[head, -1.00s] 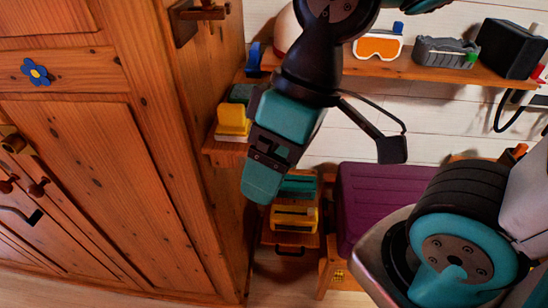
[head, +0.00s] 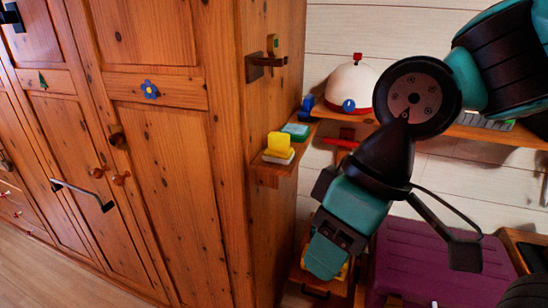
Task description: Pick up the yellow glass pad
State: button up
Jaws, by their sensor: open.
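The yellow glass pad (head: 279,144) appears as a yellow block with a whitish lower layer. It sits on a small wooden corner shelf (head: 266,170) at the side of the wardrobe. The fingertips are seen from behind and are hard to make out.
A large wooden wardrobe (head: 165,170) with knobs and handles fills the left, its side close to the shelf. A white and red helmet (head: 350,88) stands on a higher shelf. A purple box (head: 440,265) stands low at right. More yellow shows behind my gripper. Floor shows at bottom left.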

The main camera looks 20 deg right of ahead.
aim_at(279, 151)
jog(key=u, duration=1.2)
jog(key=i, duration=1)
jog(key=z, duration=1.75)
